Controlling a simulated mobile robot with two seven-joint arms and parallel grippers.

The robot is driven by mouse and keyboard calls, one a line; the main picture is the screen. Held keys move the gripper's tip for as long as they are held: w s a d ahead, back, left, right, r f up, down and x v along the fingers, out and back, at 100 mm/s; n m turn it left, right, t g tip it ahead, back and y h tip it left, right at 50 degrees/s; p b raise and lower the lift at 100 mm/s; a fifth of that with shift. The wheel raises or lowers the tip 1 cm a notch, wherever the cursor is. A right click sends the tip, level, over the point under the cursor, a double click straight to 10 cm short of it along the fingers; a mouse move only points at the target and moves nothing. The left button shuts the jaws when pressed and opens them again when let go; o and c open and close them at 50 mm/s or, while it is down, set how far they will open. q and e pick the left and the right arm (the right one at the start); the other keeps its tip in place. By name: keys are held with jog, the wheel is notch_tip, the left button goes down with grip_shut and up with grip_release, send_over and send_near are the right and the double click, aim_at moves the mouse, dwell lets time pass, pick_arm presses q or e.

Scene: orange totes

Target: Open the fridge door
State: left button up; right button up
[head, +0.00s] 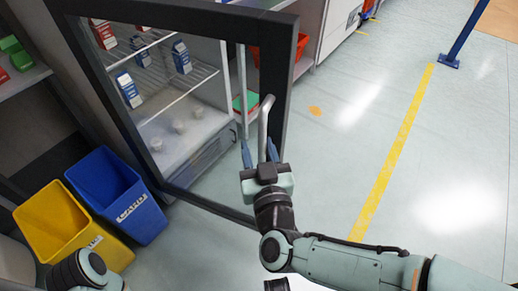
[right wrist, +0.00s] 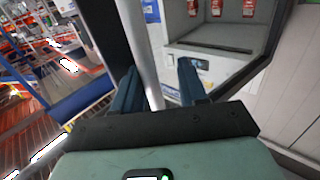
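The fridge door, a glass pane in a dark frame (head: 272,75), stands partly open in the head view. Its lower edge swings out from the fridge cabinet (head: 205,160). A grey bar handle (head: 264,125) sits on the door's right side. My right gripper (head: 260,150) is at the lower part of this handle, with its blue fingers on either side. In the right wrist view, the handle (right wrist: 148,60) passes between the fingers (right wrist: 158,82), with a gap visible beside it. The fingers are apart. My left gripper is out of view; part of my left arm shows at the bottom left.
A blue bin (head: 118,195) and a yellow bin (head: 70,225) stand left of the door. Cartons (head: 181,57) sit on the fridge shelves. Open floor (head: 340,120) with a yellow line (head: 395,150) lies to the right. A blue post (head: 462,35) stands at the far right.

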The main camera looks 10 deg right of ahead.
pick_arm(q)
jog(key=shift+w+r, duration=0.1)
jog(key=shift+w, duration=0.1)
pick_arm(e)
jog(key=s, duration=0.7)
jog(key=shift+s, duration=0.3)
jog(key=shift+d, duration=0.1)
